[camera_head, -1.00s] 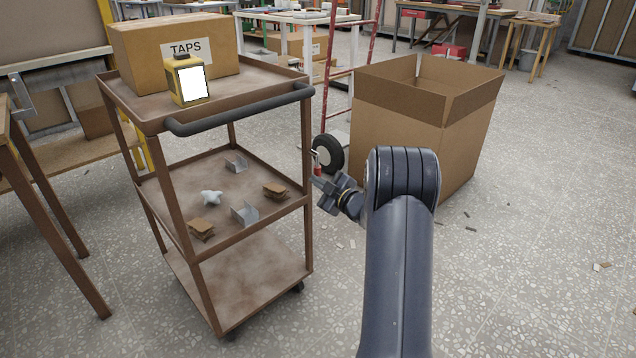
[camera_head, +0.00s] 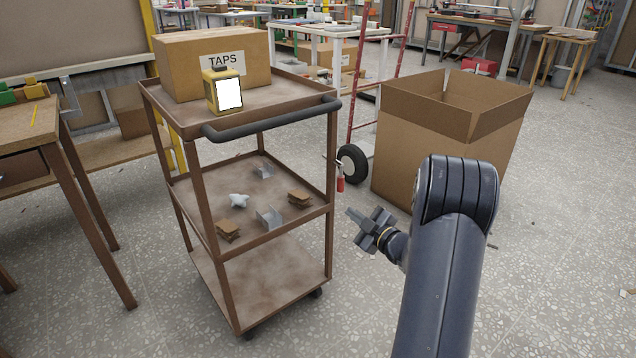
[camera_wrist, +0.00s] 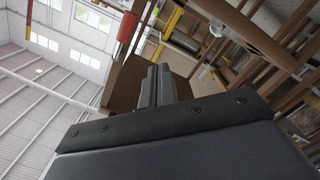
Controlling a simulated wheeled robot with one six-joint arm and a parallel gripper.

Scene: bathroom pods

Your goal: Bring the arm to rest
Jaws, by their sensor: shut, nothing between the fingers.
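My gripper (camera_head: 355,214) is shut and empty, in the air to the right of the brown cart (camera_head: 222,290). My arm reaches up from the bottom right of the head view and bends at a dark elbow. In the wrist view my gripper's fingers (camera_wrist: 158,84) are together, with nothing between them. A small red-handled item (camera_head: 340,184) hangs by the cart's right post, above and left of the fingertips and apart from them. A red cylinder (camera_wrist: 127,26) shows near the fingers in the wrist view.
A TAPS box (camera_head: 185,75) and a yellow device with a white screen (camera_head: 228,92) stand on the cart's top. Small parts lie on its middle shelf. A large open carton (camera_head: 430,150) stands behind my arm. A table (camera_head: 30,130) is at left.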

